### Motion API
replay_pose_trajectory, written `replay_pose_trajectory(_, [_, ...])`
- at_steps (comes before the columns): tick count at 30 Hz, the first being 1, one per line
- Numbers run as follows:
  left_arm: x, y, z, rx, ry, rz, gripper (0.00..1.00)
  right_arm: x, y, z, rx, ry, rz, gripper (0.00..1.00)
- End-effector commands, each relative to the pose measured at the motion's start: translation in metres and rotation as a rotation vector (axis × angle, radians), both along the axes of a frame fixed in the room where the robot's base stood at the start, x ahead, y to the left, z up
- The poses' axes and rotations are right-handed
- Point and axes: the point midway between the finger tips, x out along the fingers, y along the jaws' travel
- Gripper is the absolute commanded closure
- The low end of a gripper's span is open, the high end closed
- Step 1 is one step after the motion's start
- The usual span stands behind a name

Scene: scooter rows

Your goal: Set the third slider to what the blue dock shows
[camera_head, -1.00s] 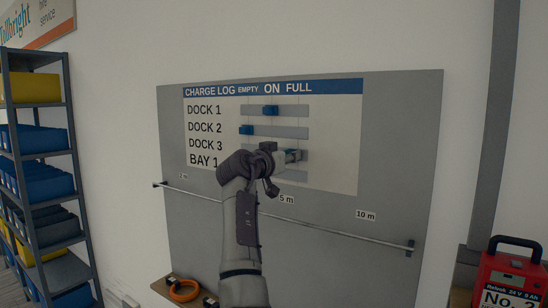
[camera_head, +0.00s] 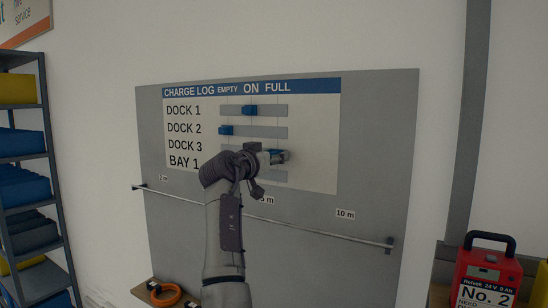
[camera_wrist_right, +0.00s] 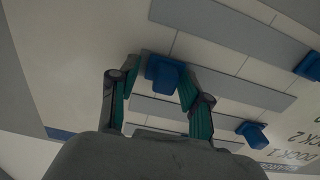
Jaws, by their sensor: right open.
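The charge log board (camera_head: 315,150) hangs on the wall, with slider rows for Dock 1, Dock 2, Dock 3 and Bay 1. The Dock 1 slider (camera_head: 250,111) is under ON; the Dock 2 slider (camera_head: 226,130) is at the EMPTY end. My right gripper (camera_head: 284,156) is at the third row and hides much of it. In the wrist view, the open right gripper (camera_wrist_right: 158,76) has the blue third slider (camera_wrist_right: 163,70) between its fingertips; contact is unclear. No blue dock is recognisable. My left gripper is out of view.
A rail (camera_head: 300,225) runs across the panel below the log. A small wooden shelf with an orange ring (camera_head: 165,294) sits low down. A red battery unit marked No. 2 (camera_head: 486,275) stands at right. Shelving with bins (camera_head: 25,190) is at left.

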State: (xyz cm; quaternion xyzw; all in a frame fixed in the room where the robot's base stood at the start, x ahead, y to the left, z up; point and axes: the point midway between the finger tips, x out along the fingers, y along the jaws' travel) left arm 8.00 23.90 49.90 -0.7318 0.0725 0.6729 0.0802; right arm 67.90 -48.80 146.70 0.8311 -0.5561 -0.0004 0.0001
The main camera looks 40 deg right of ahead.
Motion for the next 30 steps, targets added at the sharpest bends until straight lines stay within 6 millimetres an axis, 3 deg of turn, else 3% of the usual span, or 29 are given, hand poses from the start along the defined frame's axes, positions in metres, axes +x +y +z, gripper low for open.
replay_pose_trajectory(18, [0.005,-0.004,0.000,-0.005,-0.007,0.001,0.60,-0.041,0.097,-0.001,0.001,0.000,-0.001,0.52])
replay_pose_trajectory(30, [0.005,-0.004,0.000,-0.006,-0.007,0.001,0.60,-0.046,0.108,-0.001,0.001,0.000,-0.002,0.52])
